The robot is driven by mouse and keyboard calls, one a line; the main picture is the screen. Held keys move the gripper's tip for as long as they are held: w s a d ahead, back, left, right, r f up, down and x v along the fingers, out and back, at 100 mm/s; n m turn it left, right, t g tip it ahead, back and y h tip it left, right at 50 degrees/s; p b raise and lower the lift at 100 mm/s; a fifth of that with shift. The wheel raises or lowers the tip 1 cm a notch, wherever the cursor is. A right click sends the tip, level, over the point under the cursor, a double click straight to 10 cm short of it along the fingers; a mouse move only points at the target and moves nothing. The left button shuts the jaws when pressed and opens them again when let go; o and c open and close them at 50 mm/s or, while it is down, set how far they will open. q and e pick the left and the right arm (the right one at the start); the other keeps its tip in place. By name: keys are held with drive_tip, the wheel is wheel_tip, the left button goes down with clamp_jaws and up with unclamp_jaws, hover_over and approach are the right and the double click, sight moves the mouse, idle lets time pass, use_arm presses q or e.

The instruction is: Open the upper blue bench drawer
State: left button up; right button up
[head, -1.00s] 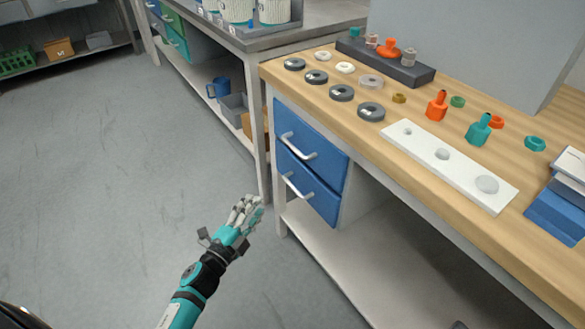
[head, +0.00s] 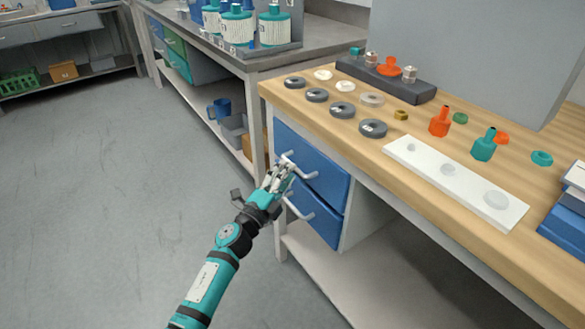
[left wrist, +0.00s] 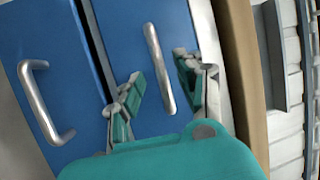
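The upper blue drawer (head: 327,178) is under the wooden bench and looks shut, flush with the lower blue drawer (head: 322,222). Its silver bar handle (head: 306,174) is partly hidden by my left gripper (head: 280,175) in the head view. In the left wrist view, the upper drawer's handle (left wrist: 158,62) lies between the two spread fingers of my left gripper (left wrist: 158,85). The fingers are open, one on each side of the bar, with gaps visible. The lower drawer's handle (left wrist: 45,105) is to the left there. My right gripper is out of view.
The wooden bench top (head: 350,145) overhangs the drawers and carries dark rings, a white strip (head: 455,185) and small orange and teal vessels. A lower shelf (head: 320,275) runs beneath the drawers. The grey floor to the left is clear.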

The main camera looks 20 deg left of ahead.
use_arm(q)
drive_tip(key=shift+x, duration=1.7)
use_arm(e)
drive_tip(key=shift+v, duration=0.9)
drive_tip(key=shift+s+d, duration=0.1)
use_arm(q)
clamp_jaws()
